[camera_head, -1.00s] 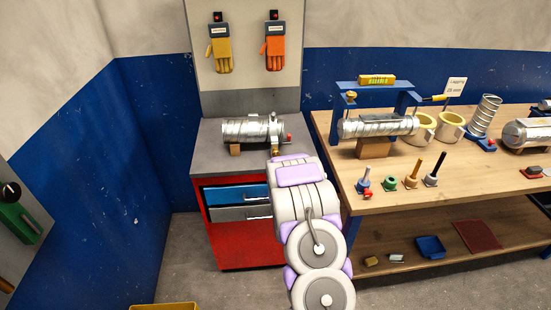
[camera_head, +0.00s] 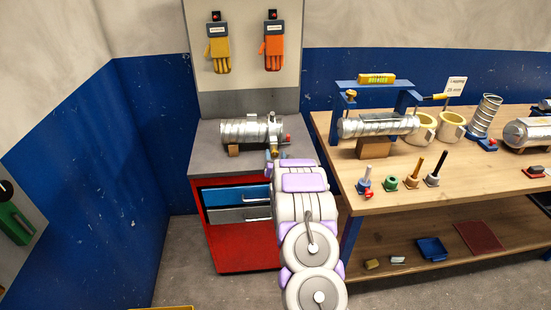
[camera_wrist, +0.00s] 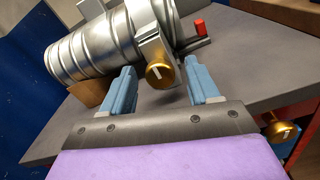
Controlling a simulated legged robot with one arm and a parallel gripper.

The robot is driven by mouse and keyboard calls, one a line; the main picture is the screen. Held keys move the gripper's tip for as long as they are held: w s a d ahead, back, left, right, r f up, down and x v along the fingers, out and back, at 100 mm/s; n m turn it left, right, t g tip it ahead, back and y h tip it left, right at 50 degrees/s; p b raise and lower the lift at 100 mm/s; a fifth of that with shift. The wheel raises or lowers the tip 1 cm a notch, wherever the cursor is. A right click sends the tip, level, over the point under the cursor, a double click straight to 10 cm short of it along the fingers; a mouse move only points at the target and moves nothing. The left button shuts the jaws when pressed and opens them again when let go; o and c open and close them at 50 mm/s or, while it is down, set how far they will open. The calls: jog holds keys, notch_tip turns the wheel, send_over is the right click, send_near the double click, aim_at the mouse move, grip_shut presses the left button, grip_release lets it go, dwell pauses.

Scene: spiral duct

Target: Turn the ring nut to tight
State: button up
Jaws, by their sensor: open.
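A brass round nut or knob with a white mark (camera_wrist: 160,72) sits at the end of a clamp on the silver spiral duct (camera_wrist: 85,52). In the wrist view, my gripper (camera_wrist: 160,67) is open, with one blue finger on each side of the brass piece. I see gaps on both sides and no clear contact. In the head view, the duct (camera_head: 243,131) rests on a grey-topped cabinet, and the brass piece (camera_head: 275,153) shows at its near right end. My arm hides most of my gripper there.
A red-tipped lever (camera_wrist: 199,26) sticks out to the right of the clamp. A second brass knob (camera_wrist: 281,130) is at lower right in the wrist view. The red cabinet (camera_head: 240,240) has blue and grey drawers. A wooden workbench (camera_head: 480,180) with other ducts stands to its right.

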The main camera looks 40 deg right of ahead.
dwell(0.3)
jog(key=c, duration=1)
